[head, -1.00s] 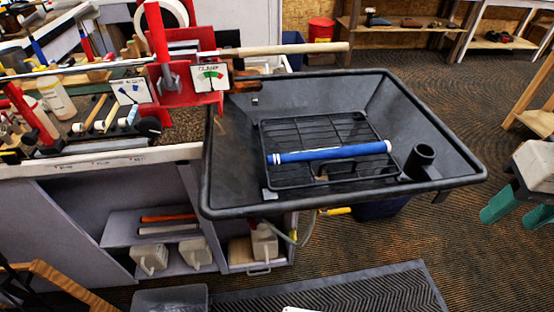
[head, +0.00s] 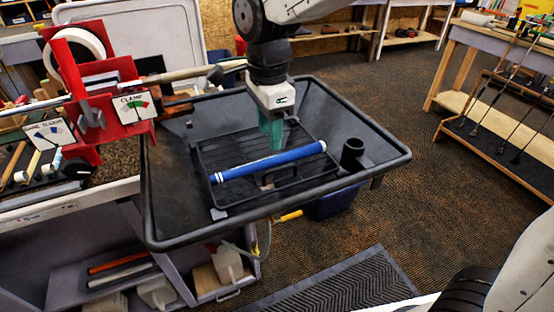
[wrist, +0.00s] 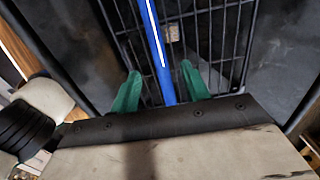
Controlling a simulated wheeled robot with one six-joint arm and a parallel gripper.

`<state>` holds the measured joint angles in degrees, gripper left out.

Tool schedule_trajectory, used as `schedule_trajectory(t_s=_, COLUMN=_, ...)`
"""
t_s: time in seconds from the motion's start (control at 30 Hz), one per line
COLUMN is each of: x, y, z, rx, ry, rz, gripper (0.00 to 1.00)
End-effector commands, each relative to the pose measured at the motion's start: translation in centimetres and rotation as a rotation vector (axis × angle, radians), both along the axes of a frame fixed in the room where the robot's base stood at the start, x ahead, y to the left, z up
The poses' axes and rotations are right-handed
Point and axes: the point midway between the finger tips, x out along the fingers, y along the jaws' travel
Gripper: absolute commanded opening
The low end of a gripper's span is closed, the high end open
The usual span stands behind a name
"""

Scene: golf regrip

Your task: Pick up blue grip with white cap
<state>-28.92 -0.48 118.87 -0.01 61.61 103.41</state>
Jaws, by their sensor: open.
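The blue grip (head: 268,162) lies across a black wire rack in the black tray, with white bands at its left end and a small white cap at its right end. My gripper (head: 273,140) points down into the tray over the grip, right of its middle. In the wrist view, the green fingers of my gripper (wrist: 160,90) are apart, one on each side of the blue grip (wrist: 152,40). The grip shows between them, apart from both fingers. Its near part is hidden by the gripper body.
The black tray (head: 392,158) has raised sloping walls. A short black cup (head: 352,153) stands in its right side. A red clamp stand (head: 100,120) holding a shaft (head: 180,75) stands at the left.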

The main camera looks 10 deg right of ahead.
Motion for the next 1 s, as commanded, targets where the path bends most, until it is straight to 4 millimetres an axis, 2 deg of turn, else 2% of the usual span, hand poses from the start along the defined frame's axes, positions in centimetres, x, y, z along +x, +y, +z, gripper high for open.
schedule_trajectory(t_s=0.43, x=-0.2, y=-0.2, z=-6.0, rx=-0.001, ry=0.002, rz=0.001, gripper=0.46)
schedule_trajectory(t_s=0.57, x=-0.2, y=-0.2, z=-6.7, rx=0.0, ry=0.001, rz=0.001, gripper=0.46)
schedule_trajectory(t_s=0.77, x=-0.1, y=-0.1, z=-6.7, rx=0.0, ry=0.0, rz=0.002, gripper=0.46)
schedule_trajectory(t_s=0.9, x=-0.1, y=-0.1, z=-6.7, rx=0.0, ry=0.0, rz=0.002, gripper=0.07)
schedule_trajectory(t_s=0.93, x=-0.2, y=-0.1, z=-6.7, rx=0.0, ry=0.0, rz=0.002, gripper=0.0)
schedule_trajectory(t_s=1.0, x=-0.2, y=-0.1, z=-6.7, rx=0.0, ry=0.0, rz=0.002, gripper=0.0)
